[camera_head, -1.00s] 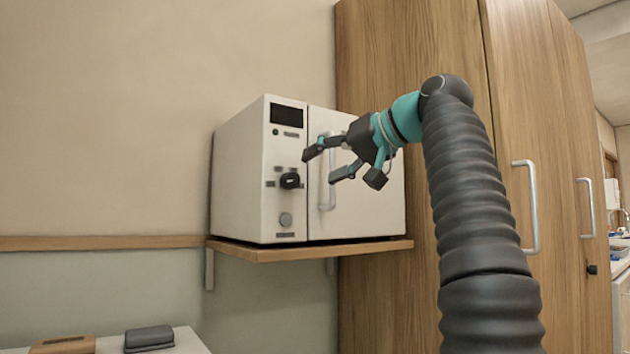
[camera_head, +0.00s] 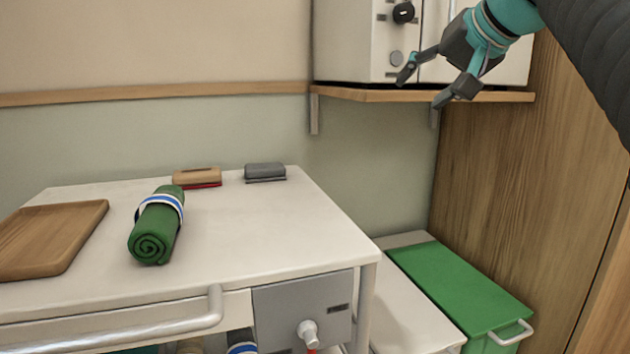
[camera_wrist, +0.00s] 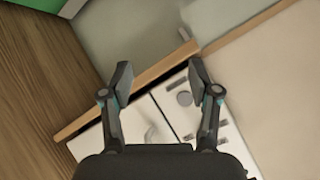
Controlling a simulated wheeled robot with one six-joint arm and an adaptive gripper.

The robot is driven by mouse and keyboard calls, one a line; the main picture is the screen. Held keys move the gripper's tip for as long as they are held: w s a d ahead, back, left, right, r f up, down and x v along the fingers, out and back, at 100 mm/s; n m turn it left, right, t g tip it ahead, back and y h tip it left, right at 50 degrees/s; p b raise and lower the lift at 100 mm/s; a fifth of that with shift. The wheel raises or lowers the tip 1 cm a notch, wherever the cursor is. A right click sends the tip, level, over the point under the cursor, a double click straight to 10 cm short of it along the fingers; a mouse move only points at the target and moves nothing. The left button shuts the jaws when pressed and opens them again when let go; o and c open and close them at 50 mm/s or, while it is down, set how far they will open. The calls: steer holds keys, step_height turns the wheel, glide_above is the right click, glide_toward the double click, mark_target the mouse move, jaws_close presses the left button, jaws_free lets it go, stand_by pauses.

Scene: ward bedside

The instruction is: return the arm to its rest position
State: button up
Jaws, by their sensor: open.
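My gripper (camera_head: 426,84) is at the upper right of the head view, in front of the white cabinet (camera_head: 352,40) on the wall shelf. Its dark fingers are spread apart with nothing between them. In the wrist view my gripper (camera_wrist: 158,84) also shows open and empty. Beyond its fingers lie the cabinet's front (camera_wrist: 150,120) and the shelf edge (camera_wrist: 130,90). My arm comes in from the upper right corner of the head view.
A white cart (camera_head: 255,230) holds a rolled green towel (camera_head: 152,235), a wooden tray (camera_head: 50,235), a tan block (camera_head: 196,177) and a grey block (camera_head: 265,171). A green-lidded bin (camera_head: 462,285) stands at right beside the wooden wardrobe (camera_head: 520,150).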

steer(key=s+f+n+g+h, duration=0.1)
steer(key=s+f, duration=0.6)
steer(key=f, duration=0.6)
steer(key=s+a+f+n+g+h, duration=0.1)
steer(key=s+f+g+h, duration=0.1)
steer(key=s+f, duration=0.6)
steer(key=s+f+g+h, duration=0.1)
steer(key=s+f, duration=0.6)
steer(key=f, duration=1.3)
steer(key=shift+s+a+n+g, duration=0.2)
steer(key=shift+s+n+g, duration=0.05)
steer(key=shift+n+g, duration=0.15)
steer(key=shift+f, duration=0.1)
